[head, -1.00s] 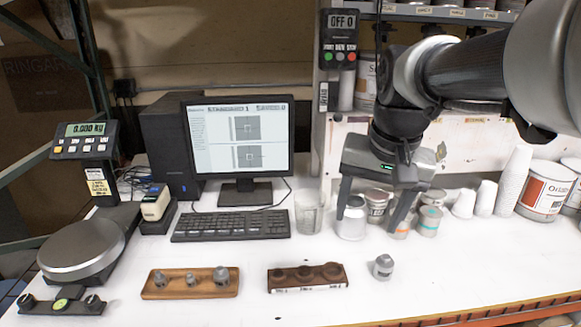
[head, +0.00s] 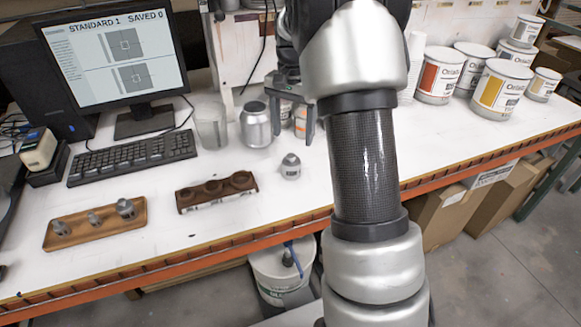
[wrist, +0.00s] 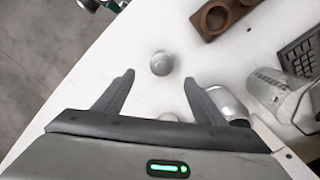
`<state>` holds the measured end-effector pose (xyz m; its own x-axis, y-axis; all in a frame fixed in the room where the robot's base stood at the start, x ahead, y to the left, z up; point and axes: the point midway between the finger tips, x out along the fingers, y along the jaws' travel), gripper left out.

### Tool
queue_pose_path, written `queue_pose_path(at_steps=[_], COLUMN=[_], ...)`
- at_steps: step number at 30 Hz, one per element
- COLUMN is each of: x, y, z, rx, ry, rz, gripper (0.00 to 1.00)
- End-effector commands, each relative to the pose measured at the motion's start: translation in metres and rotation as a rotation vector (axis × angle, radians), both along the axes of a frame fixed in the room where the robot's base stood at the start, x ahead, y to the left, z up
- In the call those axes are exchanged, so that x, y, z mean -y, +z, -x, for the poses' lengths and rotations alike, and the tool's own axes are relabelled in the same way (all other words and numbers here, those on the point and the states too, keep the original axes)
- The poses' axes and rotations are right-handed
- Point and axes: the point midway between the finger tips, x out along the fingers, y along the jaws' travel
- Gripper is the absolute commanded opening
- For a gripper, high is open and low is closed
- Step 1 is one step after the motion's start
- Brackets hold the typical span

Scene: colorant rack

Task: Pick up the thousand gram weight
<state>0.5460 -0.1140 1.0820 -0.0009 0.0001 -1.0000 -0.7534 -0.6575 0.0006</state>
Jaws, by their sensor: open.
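A grey metal weight with a knob on top (head: 290,167) stands alone on the white table, in front of my gripper. It also shows in the wrist view (wrist: 161,63), just beyond and between my fingertips. Several similar, smaller-looking weights sit in a light wooden block (head: 97,224) at the left. No gram marking is readable on any weight. My gripper (head: 293,132) is open and empty, apart from the lone weight; its two fingers also show in the wrist view (wrist: 160,80).
A silver can (head: 256,125) and a clear beaker (head: 211,132) stand close by my gripper. A keyboard (head: 132,157) and monitor (head: 114,58) are further left. The table's orange front edge (head: 230,243) is near.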

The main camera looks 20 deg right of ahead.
Motion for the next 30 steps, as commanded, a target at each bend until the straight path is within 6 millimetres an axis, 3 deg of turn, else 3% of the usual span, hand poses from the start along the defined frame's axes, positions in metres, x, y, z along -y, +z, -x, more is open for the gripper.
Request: queue_pose_path(at_steps=[3,11,21,30], x=[0.000,0.000,-0.003,-0.003], y=[-0.023,-0.043,-0.088,-0.092], z=[0.000,0.000,-0.002,-0.003], rx=[-0.002,0.000,-0.001,0.001], ry=[0.001,0.001,0.000,0.001], rz=[-0.001,0.000,-0.001,0.000], gripper=[0.64,0.64,0.64,0.64])
